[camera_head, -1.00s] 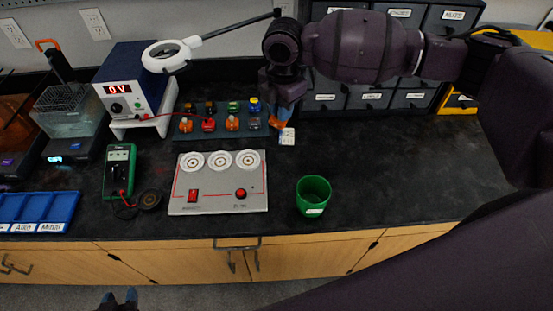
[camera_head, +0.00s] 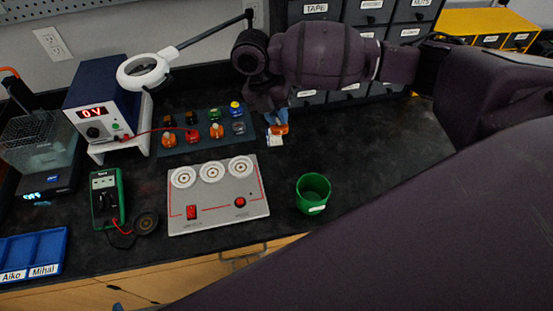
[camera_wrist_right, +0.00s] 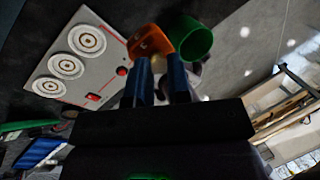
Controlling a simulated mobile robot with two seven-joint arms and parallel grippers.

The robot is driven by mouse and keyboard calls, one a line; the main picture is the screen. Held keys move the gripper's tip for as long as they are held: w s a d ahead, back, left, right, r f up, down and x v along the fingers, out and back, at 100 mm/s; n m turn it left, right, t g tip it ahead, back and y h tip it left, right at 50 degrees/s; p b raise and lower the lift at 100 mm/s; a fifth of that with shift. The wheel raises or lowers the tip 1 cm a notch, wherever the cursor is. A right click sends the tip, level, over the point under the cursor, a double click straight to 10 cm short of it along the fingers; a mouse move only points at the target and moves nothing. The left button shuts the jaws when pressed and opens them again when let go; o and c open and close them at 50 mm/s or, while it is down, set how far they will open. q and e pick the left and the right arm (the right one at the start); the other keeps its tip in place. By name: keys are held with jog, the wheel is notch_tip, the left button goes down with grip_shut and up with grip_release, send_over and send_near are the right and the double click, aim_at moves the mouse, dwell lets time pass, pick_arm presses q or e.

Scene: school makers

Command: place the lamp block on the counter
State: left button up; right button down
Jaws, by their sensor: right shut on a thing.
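My right gripper (camera_head: 277,118) has blue fingertips and is shut on an orange block (camera_head: 278,129). I take this to be the lamp block, though its markings are hidden. It is just right of the mat of blocks, low over the black counter (camera_head: 370,145); I cannot tell whether it touches. A small white piece (camera_head: 275,141) shows just below it. In the right wrist view the orange block (camera_wrist_right: 150,42) is at the blue fingertips (camera_wrist_right: 160,80), with a pale round part between them. My left gripper is not in view.
Several coloured blocks stand on a dark mat (camera_head: 180,150). In front are a grey panel with three round sockets (camera_head: 222,205) and a green cup (camera_head: 313,194). A power supply (camera_head: 105,105) and magnifier lamp (camera_head: 144,70) are left. Labelled drawers (camera_head: 365,50) stand behind. Counter right of the cup is clear.

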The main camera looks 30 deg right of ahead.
notch_tip(320, 180, down, 16)
jog(key=shift+f+b, duration=0.15)
jog(key=shift+b, duration=0.5)
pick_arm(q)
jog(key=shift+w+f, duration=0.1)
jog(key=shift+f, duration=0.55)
pick_arm(e)
jog(key=shift+f, duration=0.1)
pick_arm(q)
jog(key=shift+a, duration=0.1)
pick_arm(e)
jog(key=shift+f, duration=0.2)
jog(key=c, duration=1.1)
grip_release()
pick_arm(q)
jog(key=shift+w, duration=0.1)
pick_arm(e)
jog(key=shift+r, duration=0.15)
